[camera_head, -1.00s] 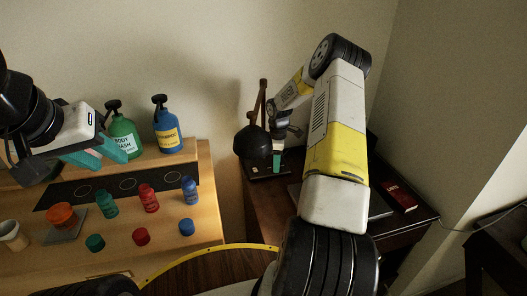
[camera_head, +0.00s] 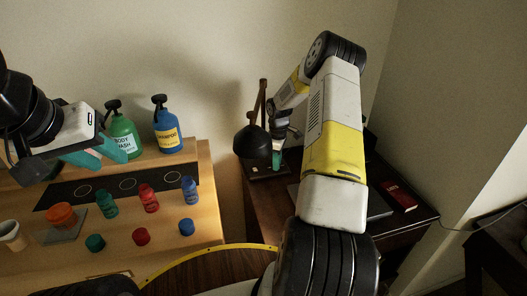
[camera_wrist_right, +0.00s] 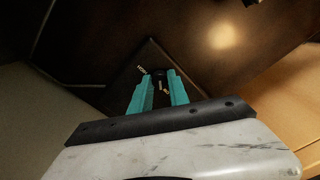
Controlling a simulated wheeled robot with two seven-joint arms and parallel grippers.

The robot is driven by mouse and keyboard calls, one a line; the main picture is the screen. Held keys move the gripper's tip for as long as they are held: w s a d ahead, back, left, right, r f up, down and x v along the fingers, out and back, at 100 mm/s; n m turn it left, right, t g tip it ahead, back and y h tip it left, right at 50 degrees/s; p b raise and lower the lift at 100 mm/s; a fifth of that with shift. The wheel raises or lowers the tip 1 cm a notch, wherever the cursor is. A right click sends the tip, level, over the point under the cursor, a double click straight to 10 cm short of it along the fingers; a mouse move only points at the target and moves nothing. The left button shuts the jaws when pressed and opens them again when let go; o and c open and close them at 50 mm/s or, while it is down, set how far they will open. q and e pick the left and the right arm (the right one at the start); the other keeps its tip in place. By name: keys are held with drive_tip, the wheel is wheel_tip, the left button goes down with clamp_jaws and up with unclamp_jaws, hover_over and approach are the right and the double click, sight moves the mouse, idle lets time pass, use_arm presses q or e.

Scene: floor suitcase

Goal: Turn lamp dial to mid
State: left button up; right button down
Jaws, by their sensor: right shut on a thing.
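The dark desk lamp (camera_head: 252,141) stands on the brown desk, with its shade hanging left of my right gripper. Its flat dark base (camera_head: 256,171) lies under the gripper. My right gripper (camera_head: 277,160) points down at the base, its teal fingers partly hidden by the shade and wrist. In the right wrist view the gripper (camera_wrist_right: 162,88) has its fingers around the small dark dial (camera_wrist_right: 158,75), shut on it. Pale marks show on the base around the dial; the dial's exact setting is too small to read. My left gripper (camera_head: 98,157) is raised over the shelf, open and empty.
A wooden shelf at left holds a green body wash bottle (camera_head: 122,138), a blue shampoo bottle (camera_head: 168,130), several small coloured bottles and caps, and cups. A red book (camera_head: 400,196) lies at the desk's right. Walls stand close behind and right.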

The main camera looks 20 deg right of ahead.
drive_tip(key=m, duration=0.5)
drive_tip(key=shift+r, duration=0.1)
drive_tip(key=shift+m, duration=2.4)
drive_tip(key=c, duration=1.3)
unclamp_jaws()
drive_tip(key=shift+o, duration=0.2)
wheel_tip(320, 180, up, 8)
drive_tip(key=shift+f, duration=0.15)
